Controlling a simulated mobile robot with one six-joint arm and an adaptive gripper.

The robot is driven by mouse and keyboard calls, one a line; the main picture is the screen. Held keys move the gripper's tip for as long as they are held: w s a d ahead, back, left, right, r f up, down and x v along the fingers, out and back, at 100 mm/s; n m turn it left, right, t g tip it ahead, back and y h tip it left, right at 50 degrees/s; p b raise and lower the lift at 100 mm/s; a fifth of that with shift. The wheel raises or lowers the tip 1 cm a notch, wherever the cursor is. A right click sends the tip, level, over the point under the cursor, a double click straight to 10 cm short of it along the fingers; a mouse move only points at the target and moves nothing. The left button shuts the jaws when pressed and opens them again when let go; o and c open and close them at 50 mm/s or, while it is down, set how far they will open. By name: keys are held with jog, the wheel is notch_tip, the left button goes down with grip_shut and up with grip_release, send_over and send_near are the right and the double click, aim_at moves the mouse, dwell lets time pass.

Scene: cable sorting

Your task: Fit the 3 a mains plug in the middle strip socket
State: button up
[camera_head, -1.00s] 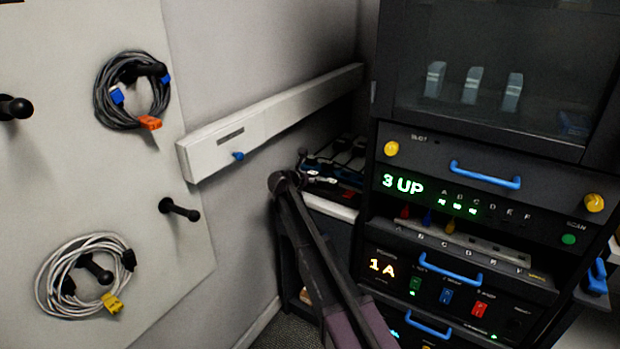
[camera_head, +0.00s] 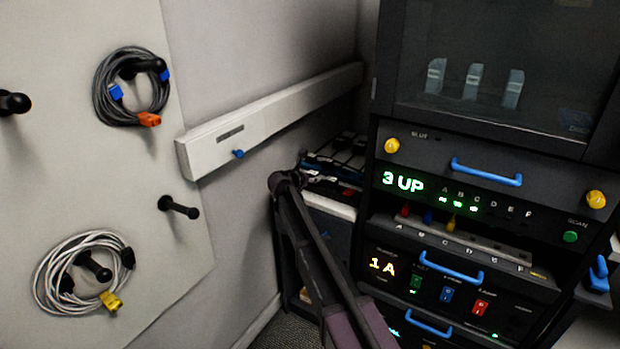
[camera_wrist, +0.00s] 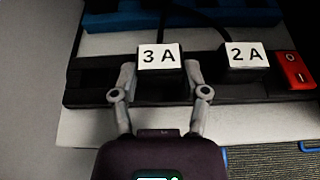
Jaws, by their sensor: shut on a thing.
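In the wrist view, a black plug with a white "3 A" label (camera_wrist: 160,57) sits between the fingers of my gripper (camera_wrist: 160,80), which is shut on it. The plug is over or at the black socket strip (camera_wrist: 105,91), left of a second plug labelled "2 A" (camera_wrist: 245,56). Whether its pins are in a socket is hidden. A red rocker switch (camera_wrist: 294,70) is at the strip's right end. In the head view, my arm reaches toward the shelf in the corner, and the gripper and plug are too small and dark there to make out.
Black cables run up behind the plugs, near a blue object (camera_wrist: 125,20). A dark equipment rack (camera_head: 460,150) stands right of the shelf. A white wall trunking (camera_head: 270,115) runs along the left wall. Coiled cables (camera_head: 130,88) hang on a pegboard.

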jog(key=o, duration=1.3)
jog(key=shift+c, duration=0.2)
jog(key=shift+r, duration=0.15)
jog(key=shift+r+p, duration=3.4)
jog(key=shift+p, duration=0.15)
